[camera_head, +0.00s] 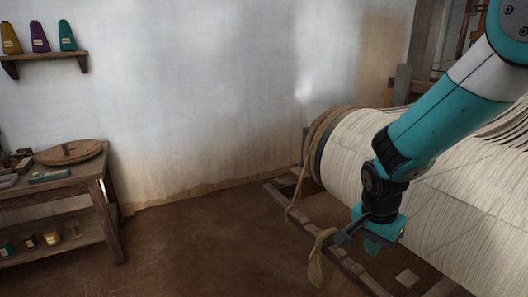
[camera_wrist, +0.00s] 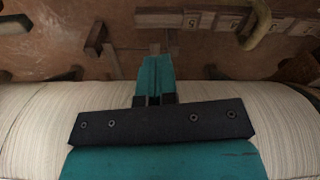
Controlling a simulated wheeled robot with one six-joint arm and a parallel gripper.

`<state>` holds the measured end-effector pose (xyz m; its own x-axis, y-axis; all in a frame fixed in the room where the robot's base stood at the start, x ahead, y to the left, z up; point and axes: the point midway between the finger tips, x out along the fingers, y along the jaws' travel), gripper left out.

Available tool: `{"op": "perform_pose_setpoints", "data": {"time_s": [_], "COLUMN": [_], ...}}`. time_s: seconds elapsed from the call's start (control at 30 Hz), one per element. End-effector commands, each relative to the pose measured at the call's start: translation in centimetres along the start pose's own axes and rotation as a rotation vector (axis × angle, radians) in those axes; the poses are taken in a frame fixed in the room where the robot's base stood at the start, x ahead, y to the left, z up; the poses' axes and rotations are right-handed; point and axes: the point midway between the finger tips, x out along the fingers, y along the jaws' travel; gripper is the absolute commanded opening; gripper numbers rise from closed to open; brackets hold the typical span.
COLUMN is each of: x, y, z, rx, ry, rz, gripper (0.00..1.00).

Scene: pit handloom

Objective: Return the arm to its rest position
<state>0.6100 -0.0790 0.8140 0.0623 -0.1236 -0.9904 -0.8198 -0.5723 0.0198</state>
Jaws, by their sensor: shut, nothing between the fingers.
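My arm, teal with white and black sections, reaches down from the upper right in the head view. My gripper (camera_head: 373,245) hangs at its lower end, in front of the cream warp beam (camera_head: 350,150) and over the floor timbers. In the wrist view my gripper (camera_wrist: 155,62) shows its teal fingers together, with nothing between them. The warp beam also spans the wrist view (camera_wrist: 40,125), behind the dark gripper bracket. Whether my gripper touches anything is not clear; it looks clear of the beam.
A wooden floor frame (camera_head: 345,262) lies below. A side table (camera_head: 60,188) and a shelf of cones (camera_head: 45,55) stand left. The middle floor is open.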

Motion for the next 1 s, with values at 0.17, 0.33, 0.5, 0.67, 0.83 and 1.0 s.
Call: {"op": "perform_pose_setpoints", "data": {"time_s": [0.17,0.33,0.5,0.67,0.83,1.0], "x": [-7.7,-12.8,-15.9,-19.3,-23.2,-27.4], "y": [1.6,4.8,8.2,10.5,10.5,10.6], "z": [6.8,12.9,17.4,20.0,19.3,18.7], "rx": [-0.491,-0.949,-1.312,-1.546,-1.537,-1.534], "ry": [-0.115,-0.167,-0.171,-0.159,-0.162,-0.161], "rz": [-0.166,-0.32,-0.447,-0.527,-0.522,-0.522], "gripper": [0.0,0.0,0.0,0.0,0.0,0.0]}}
